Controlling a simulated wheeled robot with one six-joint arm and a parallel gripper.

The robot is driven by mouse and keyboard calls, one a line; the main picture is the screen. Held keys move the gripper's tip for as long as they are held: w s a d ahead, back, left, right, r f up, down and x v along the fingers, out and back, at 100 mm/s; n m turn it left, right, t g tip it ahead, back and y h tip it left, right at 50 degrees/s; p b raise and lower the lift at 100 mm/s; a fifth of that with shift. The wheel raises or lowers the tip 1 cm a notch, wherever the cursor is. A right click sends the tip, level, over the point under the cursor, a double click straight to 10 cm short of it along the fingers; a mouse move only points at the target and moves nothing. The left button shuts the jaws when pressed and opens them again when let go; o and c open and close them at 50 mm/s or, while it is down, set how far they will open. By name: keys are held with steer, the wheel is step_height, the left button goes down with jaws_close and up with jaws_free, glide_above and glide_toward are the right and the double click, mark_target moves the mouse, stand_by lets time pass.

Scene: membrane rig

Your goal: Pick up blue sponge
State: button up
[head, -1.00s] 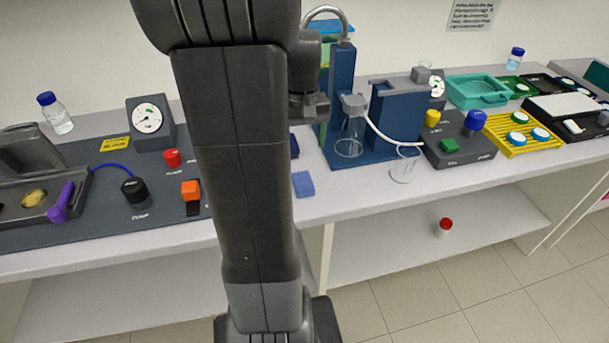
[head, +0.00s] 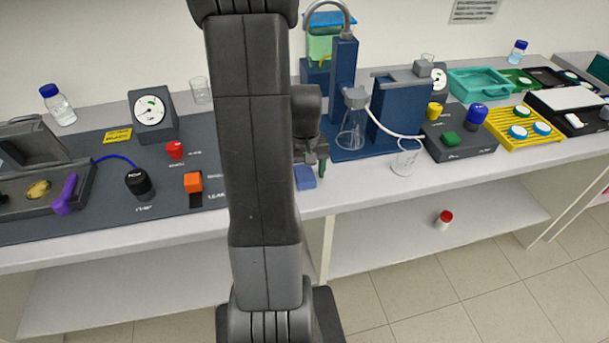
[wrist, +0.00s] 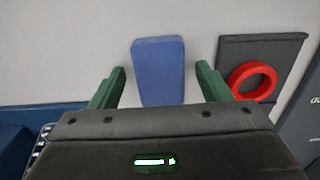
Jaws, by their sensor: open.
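The blue sponge (head: 304,178) lies on the white bench top, near its front edge, just right of my arm in the head view. In the wrist view the sponge (wrist: 158,71) is a flat blue block between and beyond my two green fingertips. My gripper (wrist: 160,85) is open and empty, with a gap on each side of the sponge. In the head view my gripper (head: 312,170) is close by the sponge, its fingers partly hidden by my arm.
A red ring (wrist: 252,80) on a dark pad is right of the sponge in the wrist view. A blue stand (head: 343,90) with a flask (head: 352,128) is behind and right of the sponge.

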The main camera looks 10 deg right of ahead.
mark_target(304, 173)
steer(key=c, duration=1.1)
steer(key=shift+o, duration=0.2)
step_height(304, 173, up, 10)
steer(key=shift+o, duration=0.8)
steer(key=shift+c, duration=0.4)
